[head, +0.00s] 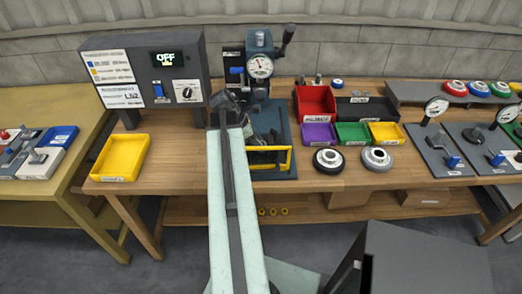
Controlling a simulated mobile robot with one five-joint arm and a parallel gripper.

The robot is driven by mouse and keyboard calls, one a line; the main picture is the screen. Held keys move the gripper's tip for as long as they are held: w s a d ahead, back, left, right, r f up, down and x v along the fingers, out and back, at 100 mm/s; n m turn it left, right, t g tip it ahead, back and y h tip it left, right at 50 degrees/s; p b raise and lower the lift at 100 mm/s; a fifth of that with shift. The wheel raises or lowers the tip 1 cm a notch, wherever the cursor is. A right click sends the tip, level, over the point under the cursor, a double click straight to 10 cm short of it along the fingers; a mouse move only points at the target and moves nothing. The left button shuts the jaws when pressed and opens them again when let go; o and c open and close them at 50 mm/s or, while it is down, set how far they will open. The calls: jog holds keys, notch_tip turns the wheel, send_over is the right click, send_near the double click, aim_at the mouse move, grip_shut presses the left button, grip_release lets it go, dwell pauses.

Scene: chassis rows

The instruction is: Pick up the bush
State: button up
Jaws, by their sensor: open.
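I cannot single out a bush with certainty. Two round parts lie at the front of the wooden bench: a dark ring with a pale centre (328,160) and a grey metal ring (377,158). Small metal pieces (318,80) stand behind the red bin, too small to tell apart. My pale green arm reaches up the middle to the press. My gripper (268,138) is over the blue press base (284,172), dark against dark, and its fingers are hard to make out. It is open, left of both round parts, and I see nothing held.
A press with a dial gauge (260,67) and a yellow guard bar (266,165) stands beyond my arm. A control box reading OFF (160,63) and a yellow tray (120,157) are left. Red (315,103), purple, green and yellow bins stand right. Gauge stands (437,108) are farther right.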

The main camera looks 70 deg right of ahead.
grip_shut()
jog(key=shift+r, duration=0.1)
notch_tip(320, 180, up, 10)
jog(key=p, duration=1)
